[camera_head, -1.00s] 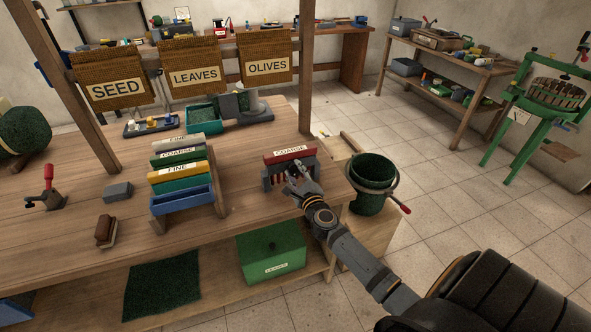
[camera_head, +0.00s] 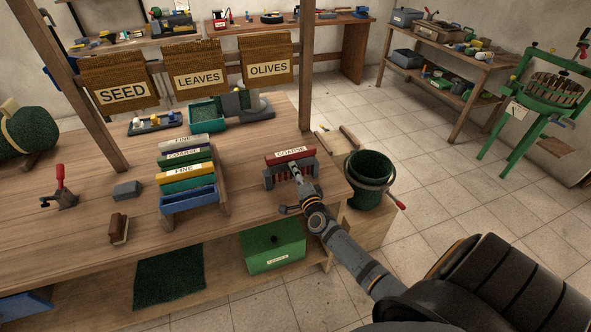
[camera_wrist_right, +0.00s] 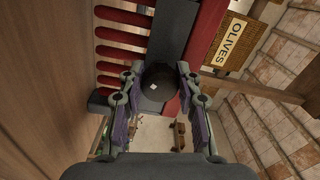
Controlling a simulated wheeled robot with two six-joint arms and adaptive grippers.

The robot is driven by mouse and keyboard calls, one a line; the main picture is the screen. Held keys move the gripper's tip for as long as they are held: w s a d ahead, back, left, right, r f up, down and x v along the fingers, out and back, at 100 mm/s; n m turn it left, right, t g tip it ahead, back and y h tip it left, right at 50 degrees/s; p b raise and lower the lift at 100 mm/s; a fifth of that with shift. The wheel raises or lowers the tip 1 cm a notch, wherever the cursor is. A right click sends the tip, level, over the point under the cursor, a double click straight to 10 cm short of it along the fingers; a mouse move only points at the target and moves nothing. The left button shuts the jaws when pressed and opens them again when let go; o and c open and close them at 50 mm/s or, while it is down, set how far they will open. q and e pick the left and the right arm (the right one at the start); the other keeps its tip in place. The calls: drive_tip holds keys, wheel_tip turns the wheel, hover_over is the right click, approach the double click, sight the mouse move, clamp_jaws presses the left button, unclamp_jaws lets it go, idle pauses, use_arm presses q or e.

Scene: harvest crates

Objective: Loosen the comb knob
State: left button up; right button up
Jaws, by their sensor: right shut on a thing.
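The red comb labelled COARSE (camera_head: 290,154) sits in a grey holder (camera_head: 308,176) near the right end of the bench. In the right wrist view its red teeth (camera_wrist_right: 122,53) stick out to the left of a dark bar (camera_wrist_right: 175,25). A dark round knob (camera_wrist_right: 158,85) with a small pale mark sits between the fingers of my right gripper (camera_wrist_right: 158,80), which is shut on it. In the head view my right gripper (camera_head: 296,172) is at the front of the holder and hides the knob. My left gripper is not in view.
A rack (camera_head: 222,197) of stacked labelled combs stands to the left. A green bucket (camera_head: 369,172) stands right of the bench. A post (camera_head: 306,65) rises behind the holder. A brush (camera_head: 119,229) and a grey block (camera_head: 127,190) lie on the bench's left part.

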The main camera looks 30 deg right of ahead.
drive_tip(key=n+p, duration=0.2)
drive_tip(key=n, duration=0.3)
drive_tip(key=shift+n+p, duration=0.3)
drive_tip(key=shift+p, duration=0.05)
idle(0.5)
drive_tip(key=o, duration=1.2)
drive_tip(key=shift+w+d, duration=0.1)
drive_tip(key=v, duration=1.2)
drive_tip(key=shift+f, duration=0.1)
drive_tip(key=shift+f, duration=0.1)
